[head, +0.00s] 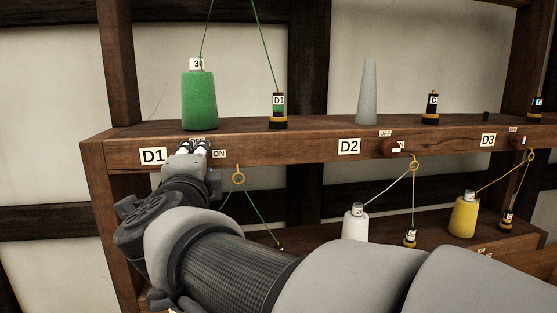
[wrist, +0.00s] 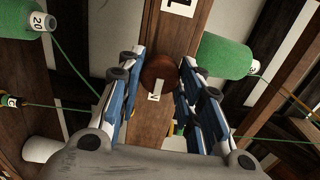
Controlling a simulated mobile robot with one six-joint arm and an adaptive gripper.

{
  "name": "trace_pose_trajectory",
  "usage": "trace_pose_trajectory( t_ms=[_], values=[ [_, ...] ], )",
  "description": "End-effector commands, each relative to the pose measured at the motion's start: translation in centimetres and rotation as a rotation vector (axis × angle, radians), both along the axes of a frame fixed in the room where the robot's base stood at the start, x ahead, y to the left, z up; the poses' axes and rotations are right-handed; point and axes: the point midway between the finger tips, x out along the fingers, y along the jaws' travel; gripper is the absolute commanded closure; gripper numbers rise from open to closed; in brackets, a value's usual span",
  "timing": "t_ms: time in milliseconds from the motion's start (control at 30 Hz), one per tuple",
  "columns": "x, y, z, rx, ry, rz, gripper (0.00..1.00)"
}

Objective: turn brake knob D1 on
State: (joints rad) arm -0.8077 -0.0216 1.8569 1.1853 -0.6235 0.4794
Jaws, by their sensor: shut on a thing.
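Brake knob D1 is a round dark brown knob (wrist: 158,72) on the wooden beam, between my fingers in the wrist view. A white mark shows at its lower edge, close to a small label; I cannot read its setting surely. My gripper (head: 192,147) is shut on the knob, its fingers at the beam's front face, and hides the knob in the head view. The D1 label (head: 153,156) is left of my gripper. The ON label (head: 219,154) is to its right, and the OFF label above is mostly hidden.
A green spool (head: 199,100) and a small D1 bobbin (head: 279,110) stand on the shelf above. A yellow ring (head: 238,178) with green thread hangs under the beam. The D2 knob (head: 393,148) is further right. White (head: 355,225) and yellow (head: 464,217) spools stand below.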

Motion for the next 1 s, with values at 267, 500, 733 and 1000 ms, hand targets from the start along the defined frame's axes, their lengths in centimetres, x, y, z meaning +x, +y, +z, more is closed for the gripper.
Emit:
trace_pose_trajectory(
  t_ms=[267,500,733,1000],
  values=[
    [0.0,0.0,0.1,0.001,-0.001,0.0,0.55],
    [0.0,0.0,0.0,0.0,-0.001,0.0,0.46],
    [-0.2,0.0,0.0,0.0,-0.001,0.0,0.46],
    [-4.2,-0.9,0.1,0.001,-0.002,0.005,0.46]
  ],
)
